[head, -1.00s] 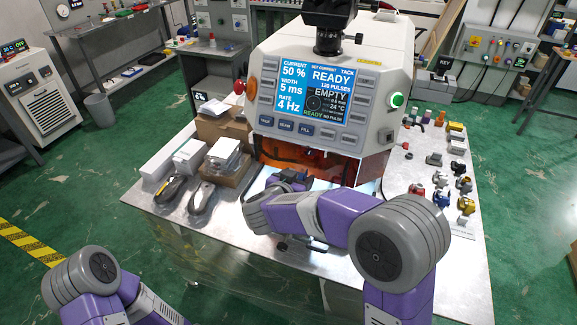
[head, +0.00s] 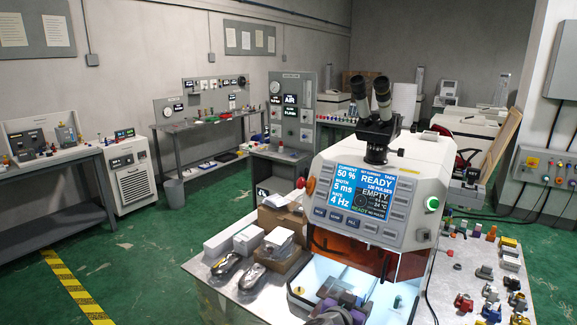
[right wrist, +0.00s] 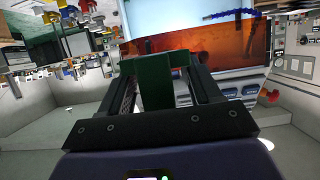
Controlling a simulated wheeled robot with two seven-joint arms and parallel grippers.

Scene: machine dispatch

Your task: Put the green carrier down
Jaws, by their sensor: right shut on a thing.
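The green carrier (right wrist: 154,82) is a dark green block between the two black fingers of my right gripper (right wrist: 160,64) in the right wrist view. The gripper is shut on it. In the head view my right gripper (head: 342,302) shows at the bottom edge, in front of the machine's lit opening. I cannot make out the carrier there, and whether it touches a surface is hidden. My left gripper is not in view.
The machine (head: 372,200) with its screen and amber shield (head: 345,252) stands just beyond the right gripper. Boxes (head: 283,240) and two grey handpieces (head: 250,276) lie to the left. Several small coloured parts (head: 490,290) stand to the right.

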